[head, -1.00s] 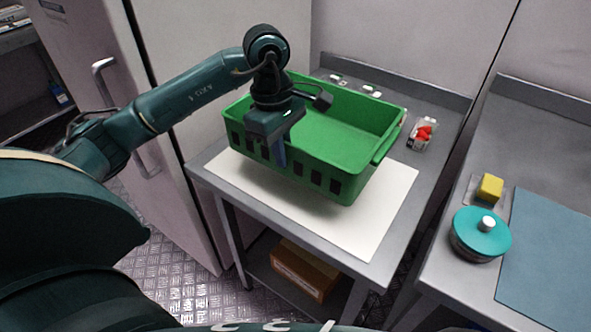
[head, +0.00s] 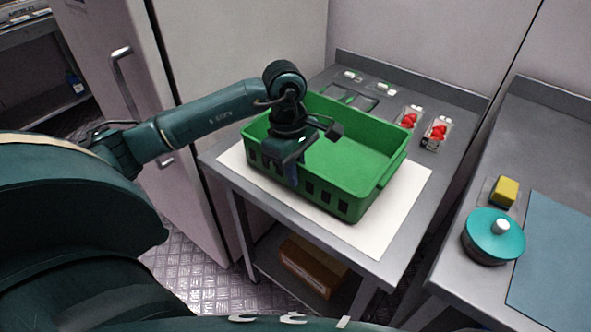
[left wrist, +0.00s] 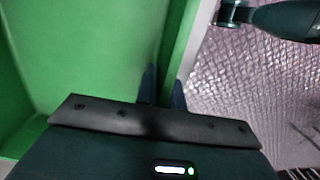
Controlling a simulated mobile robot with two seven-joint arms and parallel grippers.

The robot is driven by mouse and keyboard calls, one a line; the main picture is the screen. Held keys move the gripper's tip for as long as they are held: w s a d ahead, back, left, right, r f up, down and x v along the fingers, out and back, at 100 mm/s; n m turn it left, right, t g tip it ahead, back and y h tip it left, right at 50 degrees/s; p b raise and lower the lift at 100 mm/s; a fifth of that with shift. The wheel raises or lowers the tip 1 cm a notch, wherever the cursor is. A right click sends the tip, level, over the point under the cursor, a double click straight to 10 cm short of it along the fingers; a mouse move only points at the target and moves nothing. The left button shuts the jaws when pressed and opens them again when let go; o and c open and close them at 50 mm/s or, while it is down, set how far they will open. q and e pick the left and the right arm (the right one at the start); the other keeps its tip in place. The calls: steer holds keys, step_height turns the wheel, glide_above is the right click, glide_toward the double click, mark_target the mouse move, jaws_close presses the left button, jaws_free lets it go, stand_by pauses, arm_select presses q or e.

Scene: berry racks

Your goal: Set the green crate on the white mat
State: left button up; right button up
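The green crate (head: 360,128) is upright on or just over the white mat (head: 395,210); I cannot tell whether a small gap remains under it. The mat shows along its left, front and right sides. My left gripper (head: 293,174) is at the crate's near-left wall, pointing down, with its fingers on both sides of that wall. The left wrist view also shows the fingers (left wrist: 163,88) closed about the crate's wall (left wrist: 70,60). My right gripper is not in view.
The mat lies on a grey metal table. Small trays with red berries (head: 437,132) stand behind the crate at the right. A side counter at the right holds a teal-lidded pot (head: 492,237), a yellow block (head: 505,192) and a blue-grey mat (head: 555,260). A brown box (head: 313,266) is on the lower shelf.

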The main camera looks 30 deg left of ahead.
arm_select(q)
steer(key=o, duration=0.3)
steer(key=shift+r, duration=0.1)
steer(key=r, duration=0.4)
steer(key=a+r, duration=0.1)
steer(key=r, duration=0.7)
steer(key=shift+a, duration=0.2)
